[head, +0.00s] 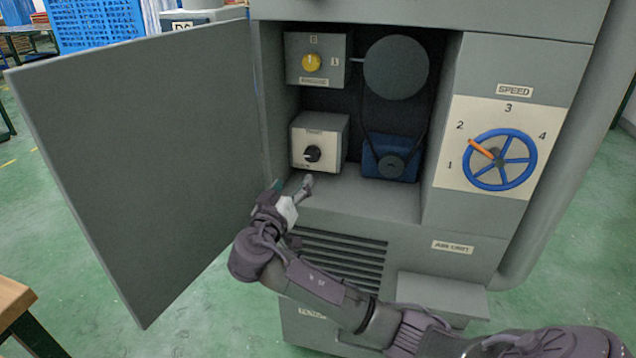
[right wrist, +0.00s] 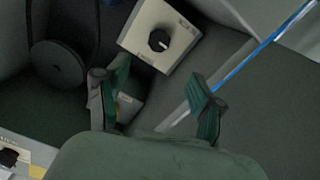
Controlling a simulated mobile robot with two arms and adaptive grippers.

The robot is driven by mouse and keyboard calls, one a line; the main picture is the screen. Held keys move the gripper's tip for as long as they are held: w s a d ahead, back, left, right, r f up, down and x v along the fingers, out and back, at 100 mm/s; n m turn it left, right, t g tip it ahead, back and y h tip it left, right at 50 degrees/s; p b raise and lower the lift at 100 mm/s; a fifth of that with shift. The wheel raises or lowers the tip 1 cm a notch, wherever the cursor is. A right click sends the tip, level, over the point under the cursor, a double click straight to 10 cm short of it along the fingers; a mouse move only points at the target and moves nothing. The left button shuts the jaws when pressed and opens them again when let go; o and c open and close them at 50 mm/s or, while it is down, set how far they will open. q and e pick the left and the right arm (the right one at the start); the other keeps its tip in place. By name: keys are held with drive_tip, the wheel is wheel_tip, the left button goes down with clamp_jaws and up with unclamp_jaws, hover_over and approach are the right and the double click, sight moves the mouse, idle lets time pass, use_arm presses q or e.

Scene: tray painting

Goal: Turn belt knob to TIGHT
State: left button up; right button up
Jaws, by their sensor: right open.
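The black belt knob (head: 312,154) is on the front of a light grey box at the lower left inside the open cabinet. Small labels sit above it and at its lower left, too blurred to read. A white mark shows on the knob, but its setting is unclear. In the right wrist view the knob (right wrist: 159,40) is beyond the fingertips. My right gripper (head: 292,187) is at the cabinet opening, below and in front of the knob, apart from it. In the wrist view its fingers (right wrist: 155,98) are spread with nothing held. My left gripper is out of view.
The open cabinet door (head: 140,160) stands to the left of my right gripper. A yellow knob (head: 311,62) is on a box above. A belt runs from a grey pulley (head: 396,68) to a blue motor (head: 381,150). A blue speed wheel (head: 500,160) is at right.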

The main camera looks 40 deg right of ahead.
sight(311, 157)
drive_tip(key=shift+m, duration=0.5)
drive_tip(key=x, duration=1.3)
drive_tip(key=shift+s+d+f, duration=0.1)
drive_tip(key=shift+s, duration=0.1)
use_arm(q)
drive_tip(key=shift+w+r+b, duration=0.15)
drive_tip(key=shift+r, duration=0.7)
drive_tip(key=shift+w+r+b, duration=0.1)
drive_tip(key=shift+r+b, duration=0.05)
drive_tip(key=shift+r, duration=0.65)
use_arm(e)
drive_tip(key=shift+w+d, duration=0.4)
drive_tip(key=shift+d, duration=0.05)
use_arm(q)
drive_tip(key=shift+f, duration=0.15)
use_arm(e)
drive_tip(key=c, duration=1.1)
